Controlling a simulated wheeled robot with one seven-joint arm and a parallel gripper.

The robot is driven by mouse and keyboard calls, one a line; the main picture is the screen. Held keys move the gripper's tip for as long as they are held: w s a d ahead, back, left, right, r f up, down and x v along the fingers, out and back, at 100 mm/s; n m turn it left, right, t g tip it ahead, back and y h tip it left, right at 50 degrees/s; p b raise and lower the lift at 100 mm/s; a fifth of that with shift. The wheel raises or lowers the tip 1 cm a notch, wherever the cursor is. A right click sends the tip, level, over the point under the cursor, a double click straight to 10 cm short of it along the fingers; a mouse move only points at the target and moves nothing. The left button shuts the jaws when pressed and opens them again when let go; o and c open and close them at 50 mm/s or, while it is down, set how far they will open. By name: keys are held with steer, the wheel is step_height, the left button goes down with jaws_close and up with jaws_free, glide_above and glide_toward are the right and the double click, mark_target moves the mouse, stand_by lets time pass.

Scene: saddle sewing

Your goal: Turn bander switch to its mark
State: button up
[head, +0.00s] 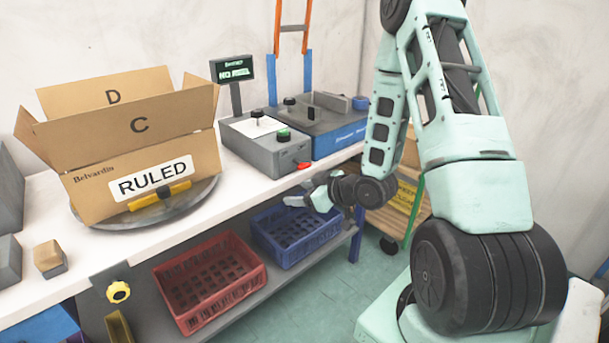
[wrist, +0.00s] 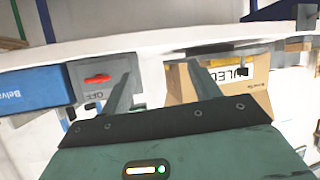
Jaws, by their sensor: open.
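The bander is a grey box (head: 264,143) on the white bench, with a red switch (head: 303,165) at the lower right of its front. In the wrist view the red switch (wrist: 97,79) lies across a grey panel (wrist: 88,97), beside upside-down lettering that seems to read OFF. Any other mark is not clear. My gripper (head: 291,200) is in front of the bench edge, below and apart from the switch. In the wrist view my gripper (wrist: 158,66) has its two fingers spread with nothing between them. The switch is just left of the left finger.
A display (head: 232,69) reads NO REEL. A blue-fronted machine (head: 335,137) stands right of the bander. An open carton (head: 140,155) marked RULED sits on a round turntable (head: 150,215) at left. Red (head: 208,282) and blue (head: 296,236) crates are on the lower shelf.

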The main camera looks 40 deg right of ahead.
steer(key=s+d+f+m+t+h+b, duration=0.1)
steer(key=s+d+m+t+h+b, duration=0.15)
steer(key=s+d+t, duration=0.4)
steer(key=m+g+p, duration=0.1)
steer(key=p, duration=0.2)
glide_toward(305, 165)
steer(key=shift+h, duration=0.25)
steer(key=w, duration=1)
steer(key=shift+a+f, duration=0.15)
steer(key=shift+a, duration=0.15)
steer(key=c, duration=1)
